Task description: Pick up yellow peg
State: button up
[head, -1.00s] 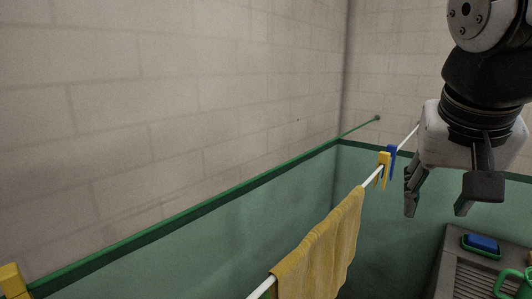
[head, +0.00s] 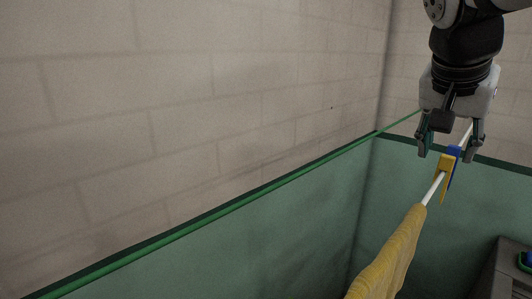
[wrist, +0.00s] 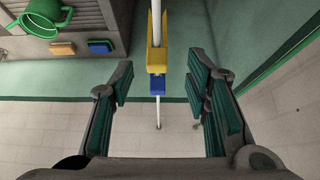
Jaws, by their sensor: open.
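The yellow peg (head: 445,176) is clipped on a white line, close beside a blue peg (head: 454,153). In the wrist view the yellow peg (wrist: 157,53) lies between the directions of my two fingers, with the blue peg (wrist: 157,86) just beside it on the side nearer my palm. My gripper (head: 449,146) is open, fingers pointing down, above and around the line near the pegs. In the wrist view my gripper (wrist: 158,85) shows both fingers spread, with a gap on each side of the pegs. It touches neither peg that I can see.
A yellow cloth (head: 392,262) hangs over the white line (head: 433,190). A green line (head: 240,209) runs along the wall. A green mug (wrist: 42,15), an orange sponge (wrist: 62,48) and a blue sponge (wrist: 100,47) sit by a grey ribbed drainer (wrist: 85,18).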

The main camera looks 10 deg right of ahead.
aim_at(446, 163)
jog(key=shift+s+x, duration=0.2)
jog(key=shift+x, duration=3)
jog(key=shift+f, duration=0.1)
jog(key=c, duration=0.9)
